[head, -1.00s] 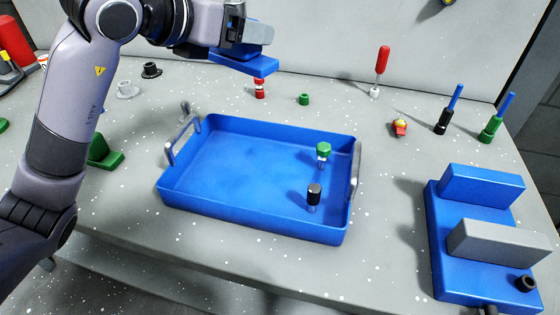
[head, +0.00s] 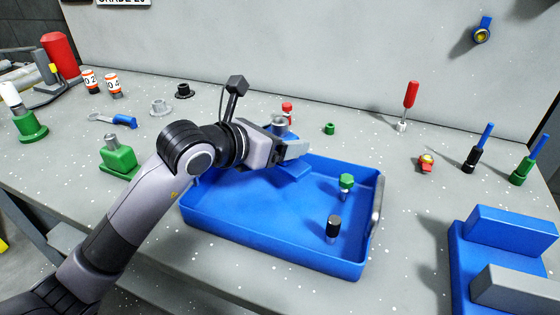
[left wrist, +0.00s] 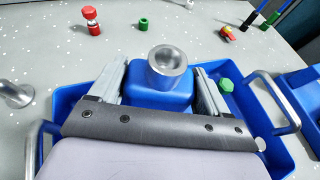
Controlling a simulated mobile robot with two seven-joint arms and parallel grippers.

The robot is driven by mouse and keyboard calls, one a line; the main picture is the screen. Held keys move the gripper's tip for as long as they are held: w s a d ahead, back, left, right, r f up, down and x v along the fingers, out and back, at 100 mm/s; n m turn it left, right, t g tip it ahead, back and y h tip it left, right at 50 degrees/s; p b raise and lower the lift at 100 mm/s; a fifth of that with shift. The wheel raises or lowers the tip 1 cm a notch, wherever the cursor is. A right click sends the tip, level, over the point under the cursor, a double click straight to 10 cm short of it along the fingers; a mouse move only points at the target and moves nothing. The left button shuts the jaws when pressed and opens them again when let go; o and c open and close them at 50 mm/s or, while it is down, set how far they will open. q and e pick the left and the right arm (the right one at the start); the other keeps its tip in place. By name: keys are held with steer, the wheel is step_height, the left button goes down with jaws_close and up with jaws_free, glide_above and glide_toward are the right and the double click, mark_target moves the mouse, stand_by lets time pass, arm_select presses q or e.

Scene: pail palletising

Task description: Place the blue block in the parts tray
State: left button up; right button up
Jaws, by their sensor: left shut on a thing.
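The blue parts tray (head: 275,245) sits on the workbench and also shows in the left wrist view (left wrist: 285,155). My left gripper (head: 290,150) is over its far left part. The gripper is shut on the blue block (head: 293,172), which also shows between the two fingers in the left wrist view (left wrist: 150,95). A grey metal cylinder (left wrist: 167,65) stands up from the block. The block is over or inside the tray; I cannot tell whether it touches the tray floor. My right gripper is not in view.
In the tray's right half stand a green-headed bolt (head: 346,184) and a black-topped peg (head: 333,227). The tray's right handle (head: 377,208) rises at its side. A blue vise (head: 500,260) stands at the right. A red-handled screwdriver (head: 410,98) stands behind.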

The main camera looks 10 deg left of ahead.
arm_select(q)
steer(key=shift+f, duration=2.5)
steer(key=shift+f+b, duration=0.2)
steer(key=shift+b, duration=0.1)
steer(key=o, duration=1.3)
steer(key=shift+o, duration=0.2)
steer(key=shift+r, duration=0.1)
steer(key=shift+s+a+r, duration=0.1)
steer(key=shift+s, duration=0.05)
steer(key=v, duration=1.1)
steer(key=shift+s+a, duration=0.15)
steer(key=shift+s, duration=0.1)
